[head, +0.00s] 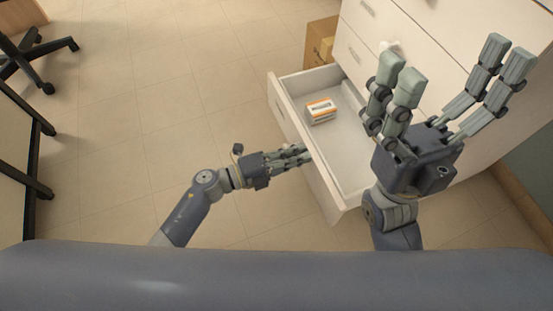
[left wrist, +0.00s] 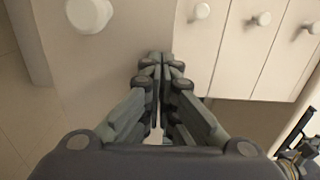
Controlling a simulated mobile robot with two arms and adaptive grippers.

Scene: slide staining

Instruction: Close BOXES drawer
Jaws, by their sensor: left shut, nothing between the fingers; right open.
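A white drawer (head: 283,108) stands pulled out of the white cabinet in the head view. A small white and orange box (head: 321,111) lies inside it. No name is legible on the drawer. My left gripper (head: 306,154) is shut and empty, at the outer side of the drawer's front panel. In the left wrist view its fingers (left wrist: 161,64) are together, close to a pale panel with a round white knob (left wrist: 88,14). I cannot tell whether they touch it. My right gripper (head: 450,68) is open and empty, raised in front of the cabinet, to the right of the open drawer.
The cabinet (head: 400,30) has other closed drawers. More white knobs (left wrist: 262,18) show in the left wrist view. A cardboard box (head: 320,42) stands on the floor beside the cabinet. A chair base (head: 45,60) is at far left. The floor between is clear.

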